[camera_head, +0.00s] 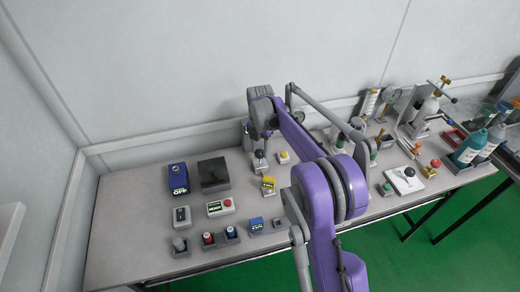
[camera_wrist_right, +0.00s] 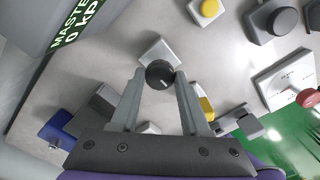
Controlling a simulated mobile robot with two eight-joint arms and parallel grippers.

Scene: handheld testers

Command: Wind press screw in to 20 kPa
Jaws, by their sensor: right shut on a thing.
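My right gripper (camera_wrist_right: 160,78) is shut on a round black knob (camera_wrist_right: 160,74) with a pale pointer mark, on a light grey block (camera_wrist_right: 158,48). In the head view my right gripper (camera_head: 259,156) reaches down at the back of the table; the knob is hidden there. In the right wrist view a dark display (camera_wrist_right: 72,32) reads "MASTER" and "0 kP", with the rest cut off. A metal device with a cross handle (camera_head: 439,84) stands at the back right. I cannot tell which part is the press screw. My left gripper is not in view.
A yellow button (camera_head: 284,157) is close to the gripper's right. Bottles (camera_head: 470,148) crowd the right side. My right arm covers the table's middle.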

